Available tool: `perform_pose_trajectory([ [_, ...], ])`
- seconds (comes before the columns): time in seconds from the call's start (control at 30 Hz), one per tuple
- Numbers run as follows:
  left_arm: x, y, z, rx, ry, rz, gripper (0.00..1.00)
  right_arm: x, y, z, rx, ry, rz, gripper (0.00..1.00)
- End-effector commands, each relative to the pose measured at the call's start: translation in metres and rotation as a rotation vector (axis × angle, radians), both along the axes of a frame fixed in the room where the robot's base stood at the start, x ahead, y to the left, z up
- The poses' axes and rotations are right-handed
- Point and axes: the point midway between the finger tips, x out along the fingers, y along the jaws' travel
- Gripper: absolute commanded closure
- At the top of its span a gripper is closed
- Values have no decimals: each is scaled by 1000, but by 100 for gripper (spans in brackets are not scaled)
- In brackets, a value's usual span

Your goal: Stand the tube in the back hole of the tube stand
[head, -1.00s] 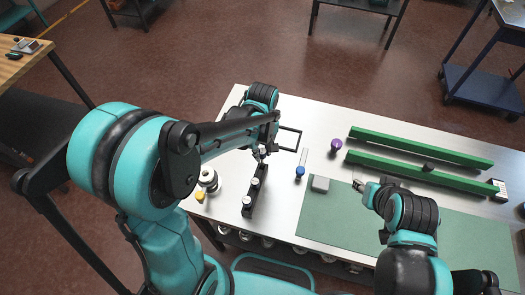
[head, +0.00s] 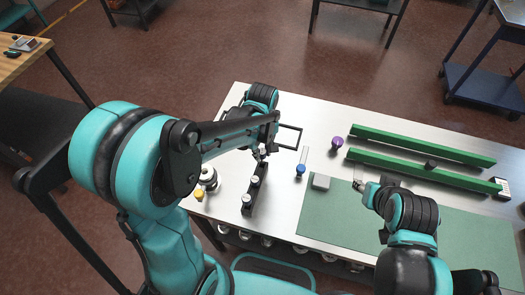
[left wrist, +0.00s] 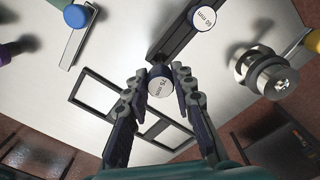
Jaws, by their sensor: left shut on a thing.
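The tube (left wrist: 160,86) has a white end marked "75 mm" and a dark blue body. My left gripper (left wrist: 161,82) is shut on it, one finger on each side. In the head view my left gripper (head: 262,154) is at the back end of the stand. The tube overlaps the stand's end in the left wrist view; I cannot tell whether it sits in the back hole. My right gripper (head: 359,185) is over the green mat's back edge.
A black open frame (head: 299,137) lies behind the stand. A blue-topped piece (head: 300,170), a grey block (head: 321,182) and a purple-topped piece (head: 337,142) are to the right. Metal discs (head: 208,177) and a yellow piece (head: 199,195) are left. Green rails (head: 420,147) lie at back right.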

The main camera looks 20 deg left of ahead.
Motion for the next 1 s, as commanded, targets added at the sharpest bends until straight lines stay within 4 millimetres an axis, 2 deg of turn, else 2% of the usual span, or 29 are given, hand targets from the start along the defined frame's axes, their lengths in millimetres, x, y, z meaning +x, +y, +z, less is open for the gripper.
perform_pose_trajectory([
  [1.0, 0, 0, -19, 0, 0, 0, 100, 0, 0, -17, 0, 0, 0, 60],
])
